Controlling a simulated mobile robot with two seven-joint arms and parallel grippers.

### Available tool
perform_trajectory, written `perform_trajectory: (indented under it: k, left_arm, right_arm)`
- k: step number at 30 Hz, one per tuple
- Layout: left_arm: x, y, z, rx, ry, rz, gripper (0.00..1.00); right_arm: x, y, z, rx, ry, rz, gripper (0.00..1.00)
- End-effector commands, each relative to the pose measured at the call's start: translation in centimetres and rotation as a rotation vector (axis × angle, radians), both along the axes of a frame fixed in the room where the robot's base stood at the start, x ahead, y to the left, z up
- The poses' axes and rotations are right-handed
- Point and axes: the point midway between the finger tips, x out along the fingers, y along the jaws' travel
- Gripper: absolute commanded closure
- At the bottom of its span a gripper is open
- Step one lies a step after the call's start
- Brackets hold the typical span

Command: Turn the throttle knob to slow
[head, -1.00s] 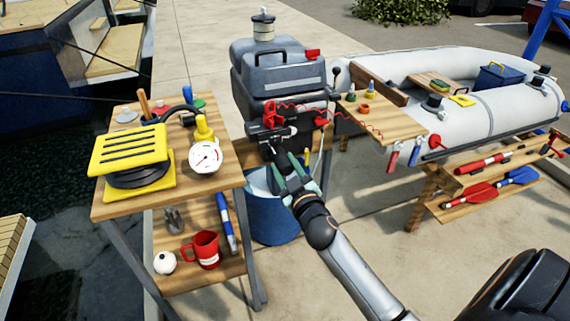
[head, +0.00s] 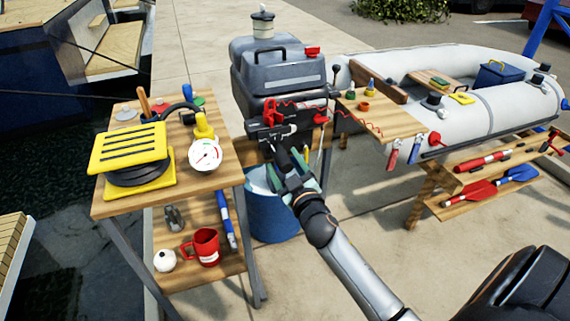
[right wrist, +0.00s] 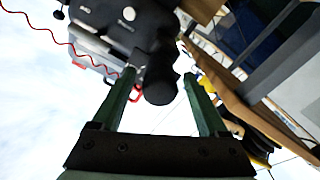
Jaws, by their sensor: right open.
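The grey and black outboard motor (head: 275,75) stands in the middle of the head view. Its black tiller handle (head: 277,139) points down toward me; I take its rounded end to be the throttle knob (right wrist: 160,88). My right gripper (head: 293,165) is open just below that end. In the right wrist view the knob shows between the two green fingers (right wrist: 160,82), with a gap visible on each side. I cannot read any slow marking. My left gripper is not in view.
A wooden stand (head: 225,165) with a yellow winch-like device and a white gauge (head: 205,154) is on the left. A blue bucket (head: 270,218) is below the gripper. A wooden shelf (head: 385,115) and a grey inflatable boat (head: 455,115) are on the right.

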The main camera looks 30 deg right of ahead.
Motion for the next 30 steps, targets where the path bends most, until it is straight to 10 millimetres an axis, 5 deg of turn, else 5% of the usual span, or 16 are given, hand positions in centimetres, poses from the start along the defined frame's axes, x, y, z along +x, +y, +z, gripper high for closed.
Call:
perform_trajectory:
  k: [7,21,30]
  left_arm:
    - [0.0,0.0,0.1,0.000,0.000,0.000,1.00]
    - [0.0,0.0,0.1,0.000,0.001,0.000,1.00]
    - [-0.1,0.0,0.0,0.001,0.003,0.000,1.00]
  right_arm:
    - [-1.4,0.4,-0.1,0.002,0.001,0.000,0.23]
    - [-9.8,2.4,-0.1,0.003,0.002,-0.001,0.23]
    - [-12.1,2.9,-0.1,0.000,0.001,-0.002,0.23]
